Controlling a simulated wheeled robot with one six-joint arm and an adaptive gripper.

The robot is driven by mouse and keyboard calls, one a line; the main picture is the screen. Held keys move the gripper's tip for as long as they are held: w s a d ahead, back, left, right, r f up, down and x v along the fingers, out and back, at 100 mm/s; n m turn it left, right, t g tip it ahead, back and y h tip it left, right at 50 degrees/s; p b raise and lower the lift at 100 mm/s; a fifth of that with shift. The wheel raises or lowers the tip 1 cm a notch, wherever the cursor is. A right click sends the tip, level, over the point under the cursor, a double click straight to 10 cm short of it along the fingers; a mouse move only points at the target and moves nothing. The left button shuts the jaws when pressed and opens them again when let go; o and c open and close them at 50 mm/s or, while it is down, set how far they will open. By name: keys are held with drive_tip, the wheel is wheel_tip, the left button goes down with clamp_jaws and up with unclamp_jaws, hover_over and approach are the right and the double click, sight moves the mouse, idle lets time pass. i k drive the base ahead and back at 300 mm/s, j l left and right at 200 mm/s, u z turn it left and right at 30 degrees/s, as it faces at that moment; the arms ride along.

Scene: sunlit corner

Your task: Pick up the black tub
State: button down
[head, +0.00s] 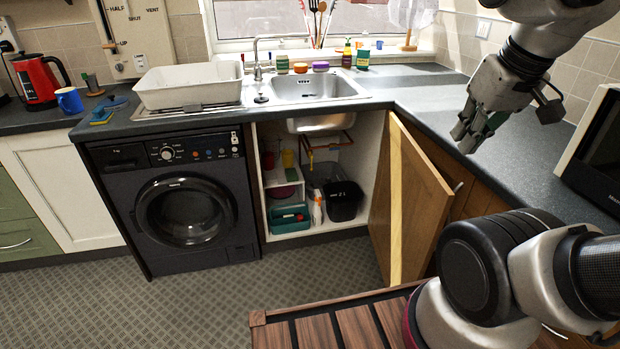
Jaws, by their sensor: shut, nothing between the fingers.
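A black tub (345,203) stands on the floor of the open cupboard under the sink, at its right side. Its front carries small pale markings. My gripper (465,140) is at the upper right, above the right-hand worktop, pointing down and left. It is shut and empty. It is well above and to the right of the tub, with the open cupboard door (410,205) between them in the picture. The tub's back is hidden.
A teal caddy (289,220) and a white spray bottle (317,208) stand left of the tub. A washing machine (187,210) flanks the cupboard on the left. The sink bowl and pipes hang above. The patterned floor (210,295) before the cupboard is clear.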

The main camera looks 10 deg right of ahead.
sight(343, 199)
drive_tip(key=j+z, duration=0.1)
drive_tip(key=z, duration=0.55)
drive_tip(key=i+j+z, duration=0.1)
drive_tip(key=j+z, duration=0.2)
drive_tip(key=i+j+z, duration=0.1)
drive_tip(key=j+z, duration=0.15)
drive_tip(key=j, duration=0.2)
drive_tip(key=j+z, duration=0.45)
drive_tip(key=j, duration=1.3)
